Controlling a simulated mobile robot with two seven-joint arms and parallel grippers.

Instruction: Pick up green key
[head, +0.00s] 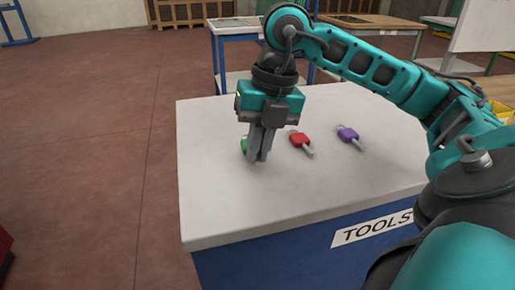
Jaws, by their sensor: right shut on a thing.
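The green key (244,145) is on the white top of the tools cabinet, near its left side. Only a small green part of it shows; the rest is hidden behind my fingers. My right gripper (257,158) points straight down over it and is shut on it. Its fingertips are at or very near the cabinet top. I cannot tell whether the key is lifted off the surface. My left gripper is not in view.
A red key (299,139) lies just right of my gripper, and a purple key (348,134) lies farther right. The white cabinet top (225,205) is clear in front and at left. Workbenches (370,24) stand behind.

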